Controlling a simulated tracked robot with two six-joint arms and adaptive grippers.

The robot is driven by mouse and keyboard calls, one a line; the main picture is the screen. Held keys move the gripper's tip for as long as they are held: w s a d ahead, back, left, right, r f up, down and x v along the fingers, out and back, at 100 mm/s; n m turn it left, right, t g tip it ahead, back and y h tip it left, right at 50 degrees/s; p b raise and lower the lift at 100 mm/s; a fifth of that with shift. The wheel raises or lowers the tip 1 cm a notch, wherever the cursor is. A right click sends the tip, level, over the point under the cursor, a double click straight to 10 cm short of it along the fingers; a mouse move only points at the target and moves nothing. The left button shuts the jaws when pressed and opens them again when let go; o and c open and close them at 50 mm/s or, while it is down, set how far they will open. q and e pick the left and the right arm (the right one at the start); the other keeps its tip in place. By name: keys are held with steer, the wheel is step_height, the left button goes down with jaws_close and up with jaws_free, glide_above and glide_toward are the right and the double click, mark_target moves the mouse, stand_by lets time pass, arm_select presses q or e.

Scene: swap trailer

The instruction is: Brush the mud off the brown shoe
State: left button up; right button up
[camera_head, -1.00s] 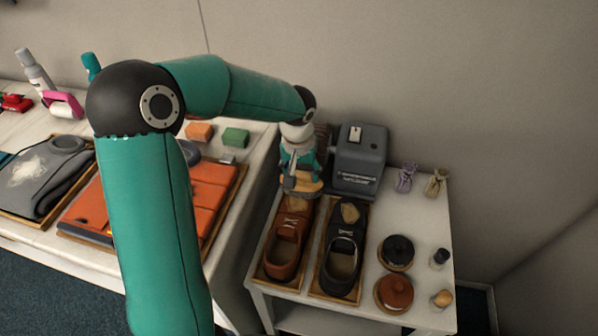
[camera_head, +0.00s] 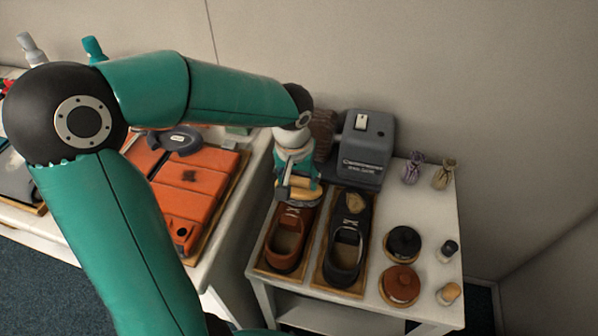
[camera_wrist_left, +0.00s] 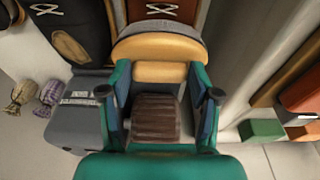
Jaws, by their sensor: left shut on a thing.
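The brown shoe (camera_head: 287,243) lies on a wooden tray on the small white table, its toe pointing to the back. My left gripper (camera_head: 297,178) is over the toe end of the brown shoe and hides its toe. It is shut on a brush with a tan wooden back (camera_head: 299,189). In the left wrist view the brush (camera_wrist_left: 158,48) sits between the fingers, with a grey bristle edge beyond it, and laces of the brown shoe (camera_wrist_left: 162,9) show past it. I cannot tell whether the bristles touch the shoe. Mud on the toe is hidden. My right gripper is not in view.
A black shoe (camera_head: 346,245) with a tan patch on its toe stands close to the right. A grey machine (camera_head: 362,150) stands behind the shoes. Round tins (camera_head: 399,285), small bottles and two pouches (camera_head: 443,174) are on the right. An orange folded item (camera_head: 190,190) lies on the left table.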

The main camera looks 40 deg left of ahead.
arm_select(q)
steer(key=shift+s+d+f, duration=0.15)
steer(key=shift+s+d, duration=0.3)
steer(key=shift+s, duration=0.4)
steer(key=shift+w+a+r+p, duration=0.1)
steer(key=shift+w+r+p, duration=0.1)
steer(key=shift+r+p, duration=1.15)
steer(key=shift+w+a+r+p, duration=0.15)
steer(key=shift+r+p, duration=0.7)
steer(key=shift+r, duration=0.95)
steer(key=r+p, duration=0.2)
steer(key=r, duration=0.1)
steer(key=shift+w, duration=0.2)
